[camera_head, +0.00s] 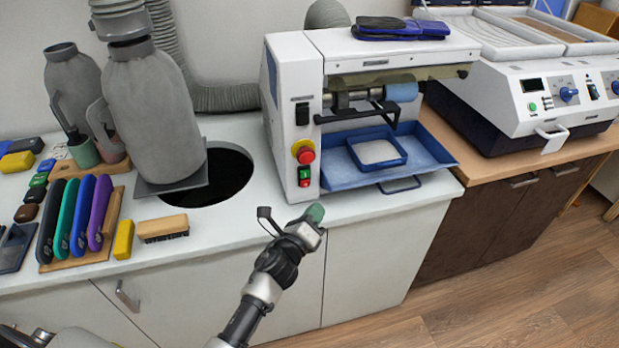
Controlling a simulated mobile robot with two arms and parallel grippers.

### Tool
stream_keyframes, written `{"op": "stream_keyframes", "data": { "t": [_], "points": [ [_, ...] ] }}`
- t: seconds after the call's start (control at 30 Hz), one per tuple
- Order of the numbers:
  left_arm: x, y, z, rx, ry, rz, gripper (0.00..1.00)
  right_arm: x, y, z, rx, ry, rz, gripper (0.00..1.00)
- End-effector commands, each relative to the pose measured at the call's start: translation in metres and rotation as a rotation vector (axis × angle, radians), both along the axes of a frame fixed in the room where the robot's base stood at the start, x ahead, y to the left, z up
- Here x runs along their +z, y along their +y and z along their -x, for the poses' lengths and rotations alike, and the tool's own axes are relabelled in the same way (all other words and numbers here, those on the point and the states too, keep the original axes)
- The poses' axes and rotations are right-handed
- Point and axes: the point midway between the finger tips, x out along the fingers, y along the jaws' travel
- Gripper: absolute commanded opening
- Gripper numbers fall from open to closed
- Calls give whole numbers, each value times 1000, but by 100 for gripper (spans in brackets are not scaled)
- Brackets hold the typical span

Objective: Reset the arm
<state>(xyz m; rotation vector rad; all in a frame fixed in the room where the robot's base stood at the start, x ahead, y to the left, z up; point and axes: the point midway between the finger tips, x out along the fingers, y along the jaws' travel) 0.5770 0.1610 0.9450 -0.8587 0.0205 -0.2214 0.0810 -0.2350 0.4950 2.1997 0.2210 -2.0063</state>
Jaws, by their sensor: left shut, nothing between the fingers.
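My left arm comes up from the bottom of the head view, and its left gripper (314,214) is in front of the white counter's front edge. The gripper is shut, with nothing held between its fingers. It is below and in front of the white machine (292,110) with the red and green buttons, and looks apart from it, though the exact gap is hard to judge. My right gripper is not in view.
A white forming machine (530,75) stands right. Floor at lower right is clear.

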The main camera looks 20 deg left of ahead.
Motion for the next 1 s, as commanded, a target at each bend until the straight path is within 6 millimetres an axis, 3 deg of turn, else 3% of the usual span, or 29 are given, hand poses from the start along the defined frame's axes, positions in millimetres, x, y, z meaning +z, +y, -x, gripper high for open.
{"op": "stream_keyframes", "data": {
  "t": [0.17, 0.27, 0.37, 0.47, 0.57, 0.7, 0.87, 1.0],
  "points": [
    [-1, 0, 0, 0, 3, 3, 0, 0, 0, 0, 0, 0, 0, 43],
    [-19, 2, 4, 4, 51, 49, 0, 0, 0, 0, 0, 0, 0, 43],
    [-62, 5, 16, 23, 174, 179, 0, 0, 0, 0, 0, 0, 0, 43],
    [-127, 11, 41, 77, 357, 380, 0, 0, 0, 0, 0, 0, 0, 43],
    [-196, 18, 79, 172, 550, 598, 0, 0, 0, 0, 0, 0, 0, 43],
    [-279, 28, 147, 361, 781, 879, 0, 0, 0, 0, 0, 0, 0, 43],
    [-358, 42, 242, 651, 989, 1163, 0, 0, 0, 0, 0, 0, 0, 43],
    [-407, 55, 335, 961, 1103, 1372, 0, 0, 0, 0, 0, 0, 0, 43]
  ]
}}
